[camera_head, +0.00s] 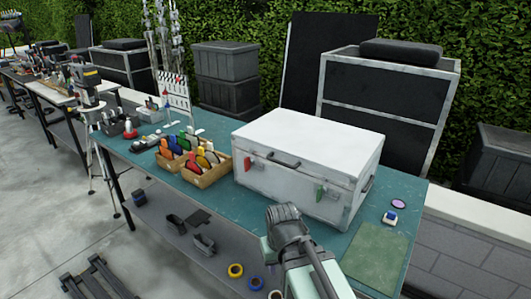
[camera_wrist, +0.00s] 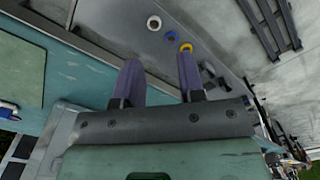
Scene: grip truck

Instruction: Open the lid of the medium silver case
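The silver case (camera_head: 300,160), pale and nearly white, sits on the teal table with its lid closed. A handle (camera_head: 284,160) is on its front, with a red tag (camera_head: 251,163) and a green tag (camera_head: 320,193) on either side at the latches. My gripper (camera_head: 284,214) is in front of the case near the table's front edge, below the handle in the picture. In the wrist view my gripper's two purple-grey fingers (camera_wrist: 158,65) stand apart with nothing between them. I cannot tell how far they are from the case.
A wooden organiser (camera_head: 205,177) with coloured clamps stands left of the case, with a clapperboard (camera_head: 173,90) behind. A green mat (camera_head: 376,252) and small items lie to the right. Tape rolls (camera_head: 236,270) lie below the table's front edge. Dark crates (camera_head: 225,62) stand behind.

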